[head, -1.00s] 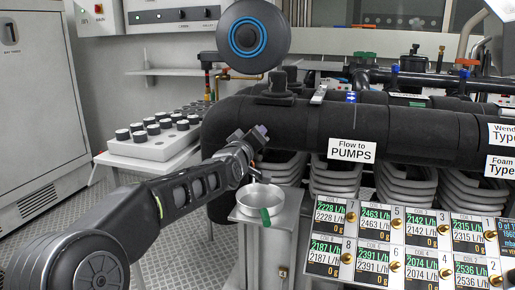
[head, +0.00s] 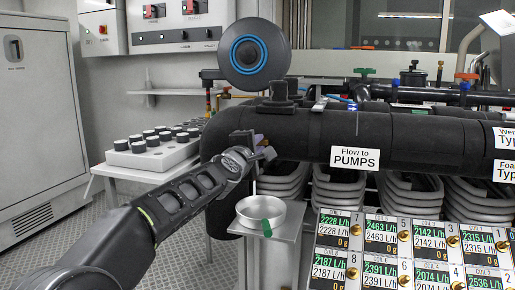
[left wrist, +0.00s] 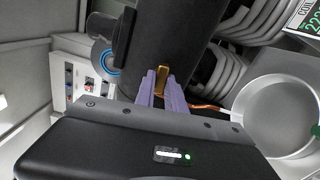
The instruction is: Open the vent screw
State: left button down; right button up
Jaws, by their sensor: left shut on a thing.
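My left gripper (head: 264,146) is at the left end of the thick black pipe (head: 290,135), above a metal bowl (head: 261,212). In the left wrist view its two purple fingers (left wrist: 164,88) are shut on a small brass-coloured piece, which looks like the vent screw (left wrist: 162,76), against the black pipe. In the head view the screw is hidden by the gripper. My right gripper is not in view.
The bowl, with a green piece at its rim, stands on a metal stand (head: 284,235) just below the gripper. Flow display panels (head: 395,245) fill the lower right. A white tray of black-topped jars (head: 155,150) stands at the left.

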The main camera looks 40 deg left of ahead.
pick_arm(q)
jog(key=shift+n, duration=1.2)
jog(key=c, duration=1.4)
grip_release()
jog(key=v, duration=0.7)
jog(key=shift+s+d, duration=0.15)
jog(key=shift+s, duration=0.25)
